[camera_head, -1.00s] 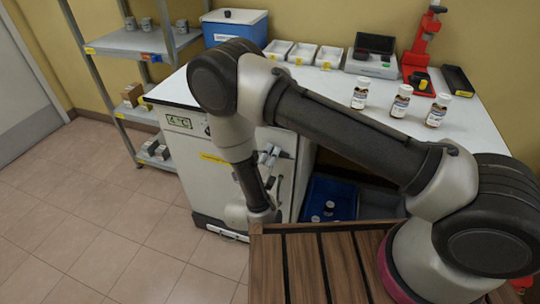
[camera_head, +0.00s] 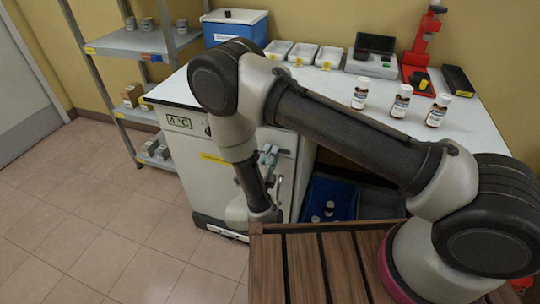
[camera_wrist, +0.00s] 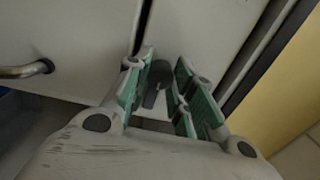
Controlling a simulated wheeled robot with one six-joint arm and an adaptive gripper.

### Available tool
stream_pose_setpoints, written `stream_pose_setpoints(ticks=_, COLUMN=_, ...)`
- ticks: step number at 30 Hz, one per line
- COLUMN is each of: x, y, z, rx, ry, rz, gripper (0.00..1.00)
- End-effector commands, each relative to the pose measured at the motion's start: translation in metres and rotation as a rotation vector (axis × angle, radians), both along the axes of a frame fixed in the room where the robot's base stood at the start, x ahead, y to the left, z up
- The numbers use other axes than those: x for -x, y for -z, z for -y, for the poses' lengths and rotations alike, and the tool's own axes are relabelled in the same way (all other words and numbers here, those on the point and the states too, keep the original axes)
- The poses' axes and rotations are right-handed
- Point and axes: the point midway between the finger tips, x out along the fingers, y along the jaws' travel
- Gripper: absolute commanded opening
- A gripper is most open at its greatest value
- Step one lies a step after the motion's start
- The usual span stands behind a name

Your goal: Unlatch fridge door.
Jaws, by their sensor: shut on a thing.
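The white fridge (camera_head: 205,180) stands under the left end of the bench, with a 4 °C display on its front. My gripper (camera_head: 268,156) is at the right part of the fridge front, and my arm hides part of it. In the wrist view, my gripper (camera_wrist: 160,88) has its green-padded fingers closed around a small dark latch (camera_wrist: 157,74) beside a dark seam. The fridge door (camera_wrist: 75,40) fills the upper left of that view. A metal bar handle (camera_wrist: 25,70) sticks out at the left.
The white bench top (camera_head: 325,95) carries several bottles, white trays and a red stand. A blue bin (camera_head: 335,192) sits below the bench, right of the fridge. A metal shelf (camera_head: 125,42) stands at left. The tiled floor (camera_head: 110,215) is clear.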

Motion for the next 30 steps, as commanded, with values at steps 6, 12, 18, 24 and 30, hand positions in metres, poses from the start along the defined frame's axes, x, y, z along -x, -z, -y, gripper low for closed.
stream_pose_setpoints(ticks=6, x=0.0007, y=0.0016, z=0.0016, rx=0.001, ry=0.002, rz=-0.005, gripper=0.47)
stream_pose_setpoints(ticks=12, x=0.0003, y=0.0009, z=0.0011, rx=0.001, ry=0.002, rz=-0.003, gripper=0.47)
stream_pose_setpoints(ticks=18, x=0.0002, y=0.0005, z=0.0008, rx=-0.034, ry=0.002, rz=0.011, gripper=0.47)
stream_pose_setpoints(ticks=24, x=0.0000, y=0.0007, z=0.0004, rx=-0.238, ry=0.002, rz=0.085, gripper=0.47)
stream_pose_setpoints(ticks=30, x=-0.0002, y=0.0008, z=-0.0002, rx=-0.543, ry=0.001, rz=0.196, gripper=0.47)
